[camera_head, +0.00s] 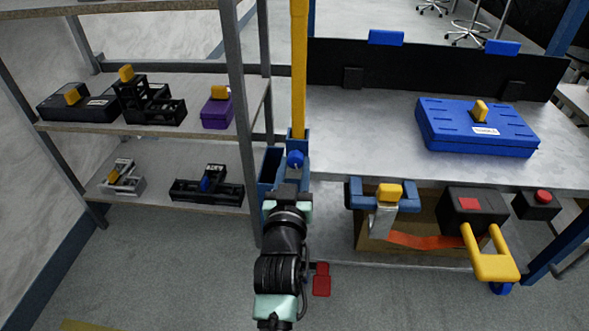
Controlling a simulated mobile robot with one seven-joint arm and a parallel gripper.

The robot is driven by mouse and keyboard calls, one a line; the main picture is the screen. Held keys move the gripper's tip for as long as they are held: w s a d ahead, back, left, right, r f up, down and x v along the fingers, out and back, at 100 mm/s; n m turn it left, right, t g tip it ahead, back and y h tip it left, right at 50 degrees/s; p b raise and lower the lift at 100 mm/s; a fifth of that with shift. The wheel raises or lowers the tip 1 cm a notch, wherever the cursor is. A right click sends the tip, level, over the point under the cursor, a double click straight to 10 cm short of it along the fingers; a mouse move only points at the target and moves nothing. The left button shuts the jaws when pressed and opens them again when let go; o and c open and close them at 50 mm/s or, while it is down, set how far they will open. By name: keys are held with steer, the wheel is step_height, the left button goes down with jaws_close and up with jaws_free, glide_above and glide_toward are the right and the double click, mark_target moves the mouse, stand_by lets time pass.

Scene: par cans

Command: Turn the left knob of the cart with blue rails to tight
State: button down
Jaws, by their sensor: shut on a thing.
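A round blue knob (295,158) sits on a blue upright bracket (298,142) at the left edge of the grey-topped bench (370,125). A yellow pole (299,65) rises from this bracket. My gripper (292,182) reaches up to the knob from below and is shut, seemingly on the knob. My wrist hides the fingertips, so the exact grip does not show. The knob's angle cannot be told. Blue posts (570,25) stand at the bench's right side.
A shelf rack (240,120) with tools stands close on the left. A blue case (475,128) lies on the bench top. A blue-handled tool (385,198) and a yellow-handled tool (490,255) are at its front. A red pedal (321,280) is low beside my arm.

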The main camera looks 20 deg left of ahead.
steer(key=shift+m, duration=0.5)
steer(key=shift+c, duration=2.3)
jaws_free()
steer(key=shift+s, duration=0.15)
steer(key=p+v, duration=0.3)
steer(key=v, duration=0.9)
steer(key=shift+s, duration=0.35)
steer(key=shift+d, duration=0.1)
